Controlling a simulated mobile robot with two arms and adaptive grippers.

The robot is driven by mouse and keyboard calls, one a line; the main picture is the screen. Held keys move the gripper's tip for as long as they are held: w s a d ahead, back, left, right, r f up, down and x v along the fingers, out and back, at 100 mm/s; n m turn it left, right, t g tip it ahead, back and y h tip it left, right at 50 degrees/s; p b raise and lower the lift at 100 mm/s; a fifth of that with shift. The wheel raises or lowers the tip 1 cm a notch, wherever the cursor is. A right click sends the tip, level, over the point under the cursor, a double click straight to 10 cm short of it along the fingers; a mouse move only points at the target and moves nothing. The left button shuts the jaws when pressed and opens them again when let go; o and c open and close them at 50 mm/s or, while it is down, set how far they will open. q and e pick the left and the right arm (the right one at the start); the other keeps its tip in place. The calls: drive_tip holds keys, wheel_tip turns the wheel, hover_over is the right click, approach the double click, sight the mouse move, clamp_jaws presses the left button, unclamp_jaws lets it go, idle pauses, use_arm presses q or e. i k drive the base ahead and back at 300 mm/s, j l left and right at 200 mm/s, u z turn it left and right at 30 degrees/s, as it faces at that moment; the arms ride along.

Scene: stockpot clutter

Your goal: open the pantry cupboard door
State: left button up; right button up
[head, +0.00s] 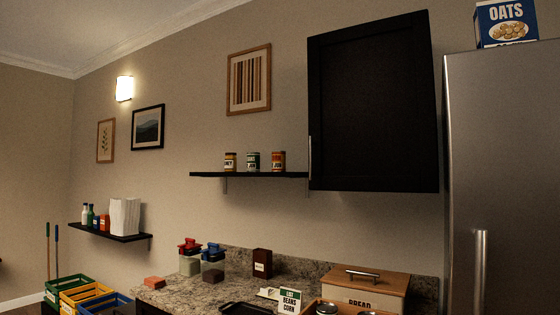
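A black wall cupboard (372,105) hangs on the wall right of centre, between a small shelf and the refrigerator. Its flat panelled door looks shut. A thin vertical metal handle (310,157) is at the door's lower left edge. The inside of the cupboard is hidden. Neither of my grippers shows in the head view.
A black shelf (213,174) with several cans is left of the cupboard. The refrigerator (510,160) stands at the right with an oats box (506,22) on top. Below, the granite counter (190,297) holds a bread box (364,287), jars and a black tray. The air before the cupboard is clear.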

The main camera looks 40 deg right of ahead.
sight(372, 117)
drive_tip(key=i+j+z, duration=0.1)
drive_tip(key=i+z, duration=0.35)
drive_tip(key=i+j+z, duration=0.2)
drive_tip(key=z, duration=0.25)
drive_tip(key=i+j+z, duration=0.45)
